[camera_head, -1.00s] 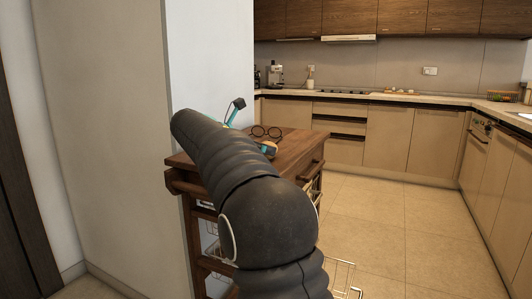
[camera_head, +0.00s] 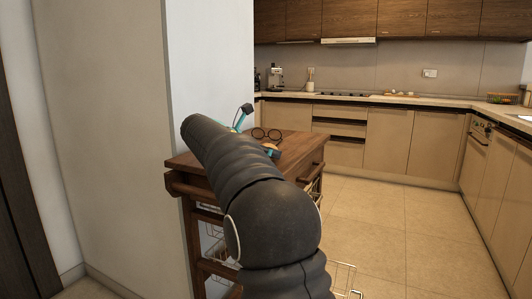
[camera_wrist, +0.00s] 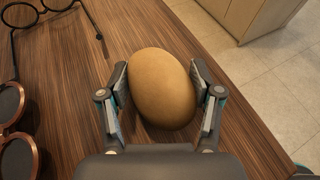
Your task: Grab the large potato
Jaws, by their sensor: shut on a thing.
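The large potato (camera_wrist: 162,88) is a smooth, tan, egg-shaped thing in the wrist view. My gripper (camera_wrist: 162,95) is shut on it, with one finger pad against each side. The wooden top of the cart (camera_wrist: 240,125) shows beneath and around it. I cannot tell whether the potato touches the wood or hangs just above it. In the head view my own arm hides most of the gripper and the potato.
Black-framed glasses (camera_head: 267,134) lie on the wooden cart (camera_head: 300,146); round glasses with brown rims (camera_wrist: 20,125) lie left of the gripper in the wrist view. A white wall (camera_head: 208,70) stands beside the cart. Tiled floor (camera_head: 400,220) is open to the right.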

